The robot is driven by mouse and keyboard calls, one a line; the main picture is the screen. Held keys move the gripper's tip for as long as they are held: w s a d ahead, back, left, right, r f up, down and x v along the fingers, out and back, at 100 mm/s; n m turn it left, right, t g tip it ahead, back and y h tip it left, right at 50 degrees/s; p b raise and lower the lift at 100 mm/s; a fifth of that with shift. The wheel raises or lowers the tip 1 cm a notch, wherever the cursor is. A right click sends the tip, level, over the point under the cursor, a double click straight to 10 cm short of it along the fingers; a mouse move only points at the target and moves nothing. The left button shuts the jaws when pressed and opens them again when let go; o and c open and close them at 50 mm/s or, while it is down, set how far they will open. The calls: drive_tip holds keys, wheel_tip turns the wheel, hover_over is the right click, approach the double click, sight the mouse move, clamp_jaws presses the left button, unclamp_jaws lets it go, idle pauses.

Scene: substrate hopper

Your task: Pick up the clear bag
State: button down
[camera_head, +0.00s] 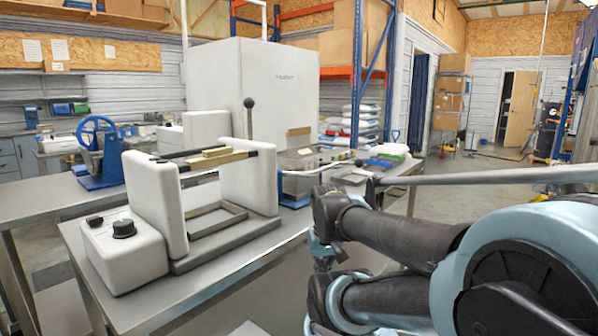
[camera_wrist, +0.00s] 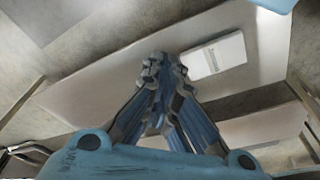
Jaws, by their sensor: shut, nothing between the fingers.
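I cannot make out a clear bag for sure in either view. In the wrist view a flat white rectangular thing (camera_wrist: 213,55) with small dark print lies on a pale grey surface, just right of my fingertips. I cannot tell whether it is a bag. My gripper (camera_wrist: 161,66) has its blue-grey fingers together at the tips, with nothing seen between them. It points at the pale surface, and the gap to it is unclear. In the head view my arm fills the lower right and my fingertips cannot be made out.
A metal table (camera_head: 225,260) holds a white machine (camera_head: 130,250) with two upright panels and a black knob. Another bench with a blue handwheel (camera_head: 97,132) stands behind. A tall white cabinet (camera_head: 252,85) and blue-orange shelving are farther back. Open floor lies toward the door (camera_head: 520,108).

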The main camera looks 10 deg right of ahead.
drive_tip(key=c, duration=2.4)
unclamp_jaws()
drive_tip(key=c, duration=1.6)
unclamp_jaws()
drive_tip(key=shift+a, duration=0.15)
drive_tip(key=shift+o, duration=0.2)
drive_tip(key=shift+s, duration=0.15)
